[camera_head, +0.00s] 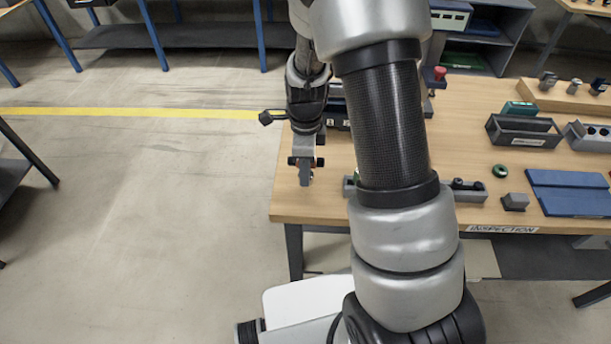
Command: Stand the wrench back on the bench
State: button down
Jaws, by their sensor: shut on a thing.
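My gripper (305,163) points down over the left end of the wooden bench (305,206). It is shut on a small grey piece, which I take to be the wrench (305,178). Only its lower part shows, below the jaws, and it looks roughly upright. The rest is hidden by the gripper. I cannot tell whether its lower end touches the bench top.
My arm hides the bench's middle. To the right are a dark bin (523,131), a green ring (500,171), a grey block (515,202) and a blue plate (568,192). An INSPECTION label (503,229) marks the front edge. The bench's front left corner is bare.

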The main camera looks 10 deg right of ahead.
jog(key=shift+f, duration=1.55)
jog(key=c, duration=1.3)
grip_release()
jog(key=shift+o, duration=0.2)
notch_tip(320, 180, up, 12)
jog(key=shift+r, duration=0.1)
jog(key=s+r+n+t, duration=0.5)
jog(key=s+r+n, duration=1.3)
jog(key=n, duration=0.3)
jog(key=shift+s+r+n+t, duration=0.25)
jog(key=shift+r+n+t, duration=0.05)
jog(key=shift+r, duration=0.55)
